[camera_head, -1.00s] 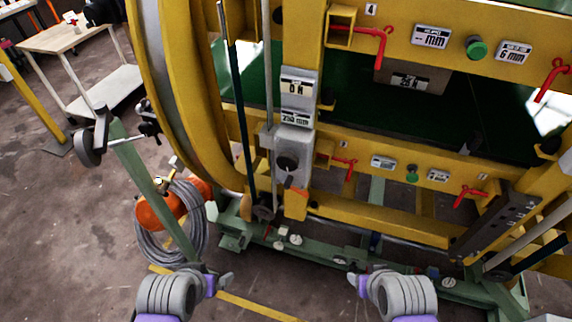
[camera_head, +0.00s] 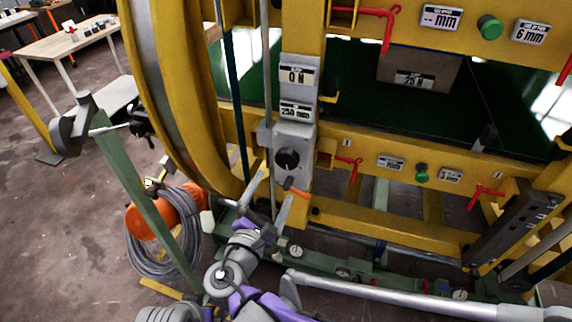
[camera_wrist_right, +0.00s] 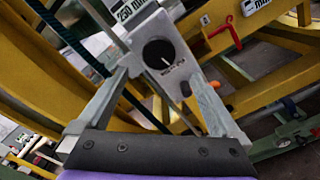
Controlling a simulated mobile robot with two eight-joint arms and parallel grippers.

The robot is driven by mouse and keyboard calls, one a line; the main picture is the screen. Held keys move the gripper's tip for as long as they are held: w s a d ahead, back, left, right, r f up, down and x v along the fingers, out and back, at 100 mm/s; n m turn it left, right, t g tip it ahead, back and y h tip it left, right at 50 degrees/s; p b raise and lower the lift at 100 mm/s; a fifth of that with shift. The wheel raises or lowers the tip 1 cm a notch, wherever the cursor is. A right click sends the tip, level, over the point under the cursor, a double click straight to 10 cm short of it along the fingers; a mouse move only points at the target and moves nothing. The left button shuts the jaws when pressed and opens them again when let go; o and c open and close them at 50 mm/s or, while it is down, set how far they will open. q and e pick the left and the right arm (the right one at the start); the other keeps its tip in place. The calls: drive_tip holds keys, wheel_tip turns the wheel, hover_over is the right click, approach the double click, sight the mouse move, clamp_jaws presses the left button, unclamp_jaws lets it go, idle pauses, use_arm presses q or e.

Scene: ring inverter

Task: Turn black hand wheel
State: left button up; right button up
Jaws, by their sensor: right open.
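The black hand wheel (camera_head: 287,158) is a small round knob on a grey box (camera_head: 296,137) fixed to a yellow post. It also shows in the right wrist view (camera_wrist_right: 159,54), with a white mark on its face. My right gripper (camera_head: 275,183) is open just below and in front of it. In the wrist view the right gripper's spread fingers (camera_wrist_right: 161,76) point up toward the wheel, with nothing between them. The gap between fingertips and wheel is hard to judge. My left gripper (camera_head: 165,314) shows only in part at the bottom edge; its fingers are not clear.
A thin grey rod (camera_head: 268,90) runs vertically beside the grey box. Red levers (camera_head: 350,167) and a green button (camera_head: 422,173) are on the yellow beam to the right. A green slanted post (camera_head: 135,190) and an orange reel with coiled cable (camera_head: 163,230) stand left.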

sight(286, 162)
drive_tip(key=x, duration=1)
drive_tip(key=shift+w, duration=0.35)
drive_tip(key=shift+c, duration=0.2)
drive_tip(key=c, duration=1.2)
